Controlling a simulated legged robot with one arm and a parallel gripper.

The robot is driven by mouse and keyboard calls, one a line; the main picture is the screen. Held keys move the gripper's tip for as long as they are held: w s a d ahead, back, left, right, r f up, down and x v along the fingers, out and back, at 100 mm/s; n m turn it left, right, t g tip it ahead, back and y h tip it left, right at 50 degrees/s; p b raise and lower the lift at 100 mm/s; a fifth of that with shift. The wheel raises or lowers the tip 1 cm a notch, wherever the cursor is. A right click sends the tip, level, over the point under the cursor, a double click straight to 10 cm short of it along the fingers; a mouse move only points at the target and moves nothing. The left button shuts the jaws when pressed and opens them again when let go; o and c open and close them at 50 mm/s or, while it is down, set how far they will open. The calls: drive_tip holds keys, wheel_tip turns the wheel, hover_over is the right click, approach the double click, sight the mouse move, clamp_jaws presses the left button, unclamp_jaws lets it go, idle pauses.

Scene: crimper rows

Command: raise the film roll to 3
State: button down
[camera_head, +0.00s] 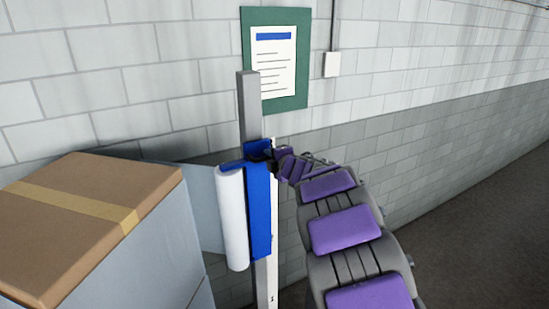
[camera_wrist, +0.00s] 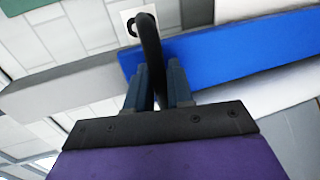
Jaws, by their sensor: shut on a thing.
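The white film roll (camera_head: 233,215) hangs upright on a blue carriage (camera_head: 259,210) on a grey post (camera_head: 248,105). A pale scale strip (camera_head: 273,240) runs along the post's right side, with a "1" near the bottom; other marks are not readable. My gripper (camera_head: 274,158) is at the carriage's upper end, partly hidden by my own arm. In the wrist view, my gripper (camera_wrist: 158,78) is shut on a black curved handle (camera_wrist: 150,40) beside the blue carriage (camera_wrist: 235,48). The post (camera_wrist: 60,85) runs past on the left.
A cardboard box (camera_head: 80,220) with tape sits on a grey cabinet (camera_head: 165,260) at the left. A green board (camera_head: 275,22) with a paper notice hangs on the block wall behind the post. Open floor (camera_head: 480,230) lies to the right.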

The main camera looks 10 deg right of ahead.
drive_tip(key=c, duration=1.3)
unclamp_jaws()
drive_tip(key=shift+a+r, duration=0.25)
drive_tip(key=shift+a, duration=0.15)
drive_tip(key=shift+o, duration=0.7)
drive_tip(key=shift+a, duration=0.4)
drive_tip(key=b+v, duration=0.2)
drive_tip(key=v, duration=1.5)
